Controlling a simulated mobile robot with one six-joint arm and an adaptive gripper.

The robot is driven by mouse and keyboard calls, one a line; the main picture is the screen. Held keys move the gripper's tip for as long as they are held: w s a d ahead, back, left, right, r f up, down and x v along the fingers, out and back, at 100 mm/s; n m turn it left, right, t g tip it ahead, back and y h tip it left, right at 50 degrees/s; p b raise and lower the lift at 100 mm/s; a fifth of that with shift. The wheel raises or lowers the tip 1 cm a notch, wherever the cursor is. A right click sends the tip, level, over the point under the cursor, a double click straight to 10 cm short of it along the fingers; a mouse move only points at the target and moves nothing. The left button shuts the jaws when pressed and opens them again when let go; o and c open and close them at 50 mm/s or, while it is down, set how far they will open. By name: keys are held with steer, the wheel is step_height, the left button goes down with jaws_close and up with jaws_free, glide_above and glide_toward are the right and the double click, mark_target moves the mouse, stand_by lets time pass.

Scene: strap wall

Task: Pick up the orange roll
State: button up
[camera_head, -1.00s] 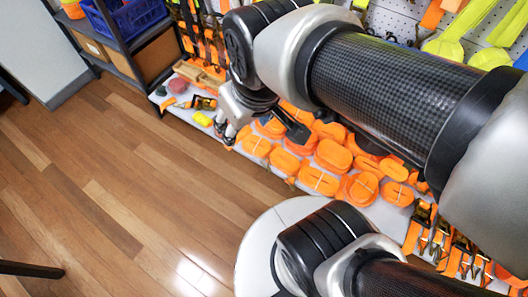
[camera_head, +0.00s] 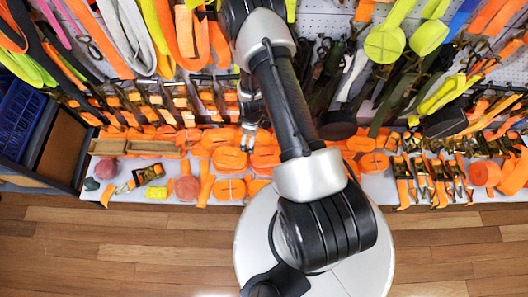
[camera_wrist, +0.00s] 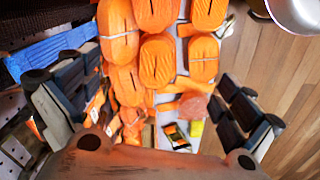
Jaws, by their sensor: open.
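Several orange rolls lie in rows on the low white shelf; I cannot tell which one the task means. In the head view, one orange roll (camera_head: 230,158) lies close below my gripper (camera_head: 249,132), with another roll (camera_head: 230,189) nearer the shelf's front edge. In the wrist view, a roll (camera_wrist: 158,62) and its neighbour (camera_wrist: 203,60) with a pale band lie beyond my gripper (camera_wrist: 160,105). Its two black fingers stand wide apart, open and empty. My arm hides part of the rolls in the head view.
The white shelf (camera_head: 125,172) also holds a ratchet strap (camera_head: 146,174), a yellow block (camera_head: 157,192) and reddish round pieces (camera_head: 187,188). Straps with buckles hang behind, close around my gripper. A dark rack with a blue crate (camera_head: 18,118) stands left. The wooden floor (camera_head: 120,240) in front is clear.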

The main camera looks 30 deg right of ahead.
steer(key=s+a+f+n+g, duration=0.1)
steer(key=s+f, duration=0.5)
steer(key=f, duration=0.3)
steer(key=s+f+n, duration=0.1)
steer(key=s+f, duration=0.6)
steer(key=f, duration=0.1)
steer(key=f+b, duration=0.1)
steer(key=f, duration=0.2)
steer(key=f+b, duration=0.1)
steer(key=f, duration=0.3)
steer(key=f+b, duration=0.2)
steer(key=f, duration=0.2)
steer(key=shift+w+a+f, duration=0.1)
steer(key=shift+w+a, duration=0.1)
steer(key=shift+a, duration=0.05)
steer(key=shift+w+a+f+b, duration=0.15)
steer(key=shift+f+b, duration=0.65)
steer(key=shift+f, duration=0.7)
steer(key=shift+w+a+f+b, duration=0.1)
steer(key=shift+f+b, duration=0.65)
steer(key=shift+f, duration=0.7)
steer(key=c, duration=1.6)
steer(key=shift+o, duration=0.2)
steer(key=shift+r, duration=0.15)
